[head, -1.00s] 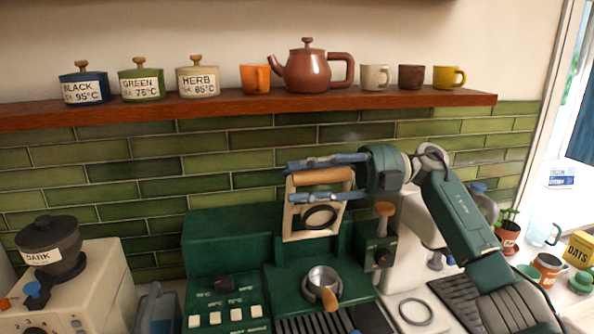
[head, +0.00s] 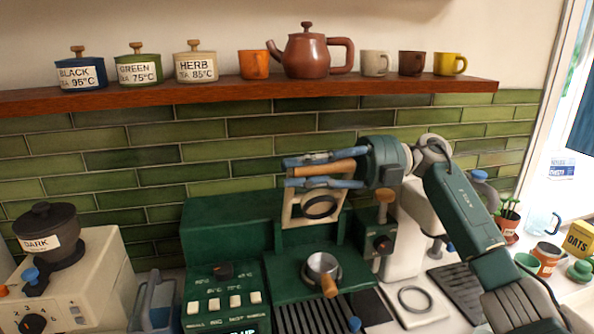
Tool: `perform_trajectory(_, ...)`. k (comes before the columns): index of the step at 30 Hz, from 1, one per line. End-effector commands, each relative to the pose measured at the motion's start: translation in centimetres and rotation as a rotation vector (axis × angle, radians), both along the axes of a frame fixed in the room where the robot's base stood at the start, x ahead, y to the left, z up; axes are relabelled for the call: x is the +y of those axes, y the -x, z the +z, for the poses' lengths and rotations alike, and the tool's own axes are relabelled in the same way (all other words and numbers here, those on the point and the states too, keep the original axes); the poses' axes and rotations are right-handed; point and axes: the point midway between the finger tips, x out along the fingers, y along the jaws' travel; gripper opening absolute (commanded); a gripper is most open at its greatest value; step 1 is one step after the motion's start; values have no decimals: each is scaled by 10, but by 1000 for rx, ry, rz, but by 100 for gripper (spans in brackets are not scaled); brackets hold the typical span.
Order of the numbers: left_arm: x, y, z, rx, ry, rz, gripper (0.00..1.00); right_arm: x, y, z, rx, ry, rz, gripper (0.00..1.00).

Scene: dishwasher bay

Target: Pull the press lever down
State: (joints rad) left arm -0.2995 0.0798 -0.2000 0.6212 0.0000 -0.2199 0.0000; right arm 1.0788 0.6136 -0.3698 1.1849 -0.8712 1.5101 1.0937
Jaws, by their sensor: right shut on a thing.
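The press lever is a cream frame (head: 290,208) with a wooden crossbar handle (head: 325,169), standing above the green machine (head: 215,225). My right gripper (head: 290,171) comes in from the right. Its blue-tipped fingers lie above and below the wooden handle and are shut on it. The lever frame is raised, with a dark ring (head: 320,207) inside it. Below it a round metal cup (head: 322,267) with a wooden handle sits on the machine. My left gripper is not in the head view.
A shelf (head: 240,92) above holds canisters, cups and a brown teapot (head: 318,54). A cream grinder (head: 85,280) stands at the left. A small black and green box with a wooden knob (head: 383,197) stands close to the lever's right. Mugs and an oats box (head: 580,238) are at the far right.

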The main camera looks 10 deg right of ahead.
Motion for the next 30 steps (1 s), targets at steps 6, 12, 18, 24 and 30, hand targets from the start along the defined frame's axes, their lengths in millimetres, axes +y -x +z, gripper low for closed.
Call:
perform_trajectory(6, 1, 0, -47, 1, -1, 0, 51, 0, 30, -29, -190, 4, 0, 0)
perform_trajectory(12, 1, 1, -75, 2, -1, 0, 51, 0, 51, -44, -337, 3, 0, 0)
perform_trajectory(18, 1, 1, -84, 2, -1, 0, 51, 0, 59, -47, -407, 3, 1, 0)
perform_trajectory(24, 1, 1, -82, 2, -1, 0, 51, 0, 60, -45, -411, 2, 0, 0)
perform_trajectory(30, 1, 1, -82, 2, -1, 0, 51, 0, 59, -45, -411, 2, 0, 36)
